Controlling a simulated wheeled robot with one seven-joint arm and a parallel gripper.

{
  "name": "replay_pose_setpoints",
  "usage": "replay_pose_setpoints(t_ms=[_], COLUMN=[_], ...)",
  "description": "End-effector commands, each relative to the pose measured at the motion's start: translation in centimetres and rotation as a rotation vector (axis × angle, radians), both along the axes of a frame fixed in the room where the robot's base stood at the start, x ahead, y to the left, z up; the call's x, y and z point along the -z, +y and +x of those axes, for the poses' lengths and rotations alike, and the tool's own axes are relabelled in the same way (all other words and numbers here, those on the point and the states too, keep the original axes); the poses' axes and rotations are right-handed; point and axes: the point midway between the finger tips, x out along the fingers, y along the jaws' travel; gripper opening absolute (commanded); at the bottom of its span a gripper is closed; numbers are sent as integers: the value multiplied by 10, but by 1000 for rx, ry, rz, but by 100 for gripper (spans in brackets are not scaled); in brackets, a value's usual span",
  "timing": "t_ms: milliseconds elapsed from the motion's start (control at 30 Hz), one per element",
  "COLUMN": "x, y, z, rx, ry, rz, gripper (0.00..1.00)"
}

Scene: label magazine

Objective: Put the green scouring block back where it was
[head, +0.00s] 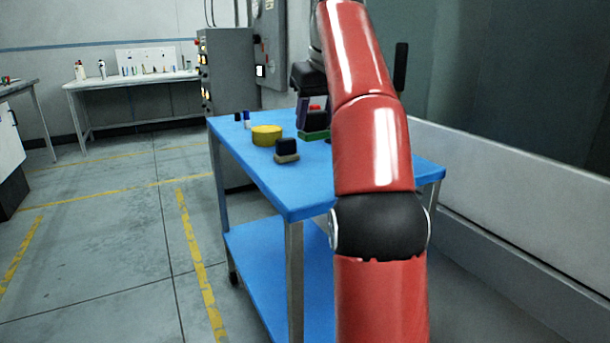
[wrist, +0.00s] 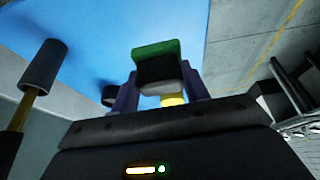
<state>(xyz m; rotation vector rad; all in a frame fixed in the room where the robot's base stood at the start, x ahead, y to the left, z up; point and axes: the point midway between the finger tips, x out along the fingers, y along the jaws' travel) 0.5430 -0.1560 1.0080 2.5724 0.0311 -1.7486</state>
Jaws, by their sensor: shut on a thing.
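The green scouring block has a green face and a dark body; it shows in the head view (head: 318,135) over the back part of the blue table (head: 290,190), partly hidden by my arm. In the wrist view the block (wrist: 156,48) sits between the two purple fingers. My gripper (head: 308,118) is shut on its dark body, with the green face outward; it also shows in the wrist view (wrist: 155,90). I cannot tell whether the block touches the table.
A dark block with a tan base (head: 287,157) stands nearer the table's left edge. A yellow round thing (head: 267,136) and small dark and blue-white items (head: 246,118) stand behind it. My arm hides the table's right part. A grey cylinder (wrist: 43,67) shows in the wrist view.

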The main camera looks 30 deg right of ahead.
Motion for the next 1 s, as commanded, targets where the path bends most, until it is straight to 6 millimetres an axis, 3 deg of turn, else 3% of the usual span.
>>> replay_pose_setpoints(t_ms=[467,667,800,1000], x=[3,23,52,67], y=[0,0,0,0], z=[0,-1,-1,0], rx=[0,-1,0,0], ry=[-14,-12,-13,-14], rz=[16,16,16,16], gripper=[27,27,27,27])
